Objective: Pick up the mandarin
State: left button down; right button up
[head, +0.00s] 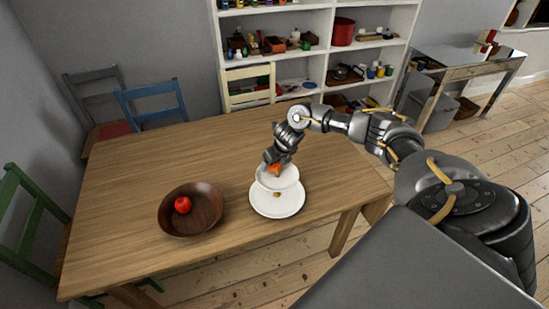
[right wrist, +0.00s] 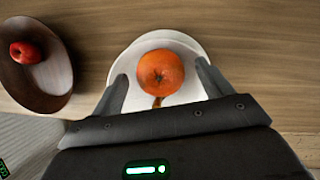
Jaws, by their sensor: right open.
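The orange mandarin (right wrist: 160,72) sits on the upper plate of a white tiered stand (right wrist: 192,46). In the head view the mandarin (head: 274,168) is partly covered by my right gripper (head: 273,163), which points down at it from above. In the right wrist view the open fingers of the right gripper (right wrist: 162,85) stand on either side of the mandarin, with visible gaps. Whether the fingertips are level with it is hard to tell. The stand's wider lower plate (head: 278,205) rests on the wooden table. My left gripper is not in view.
A dark wooden bowl (head: 208,216) with a red apple (head: 182,205) stands on the table (head: 130,187) left of the stand. Chairs stand around the table, one blue (head: 152,103), one green (head: 20,215). White shelves (head: 275,25) stand behind. The table's left half is mostly clear.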

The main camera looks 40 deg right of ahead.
jog(key=shift+w+f, duration=0.1)
jog(key=shift+f, duration=0.25)
jog(key=shift+c, duration=0.2)
jog(key=c, duration=1)
jog(key=shift+r, duration=0.1)
jog(key=shift+c, duration=0.2)
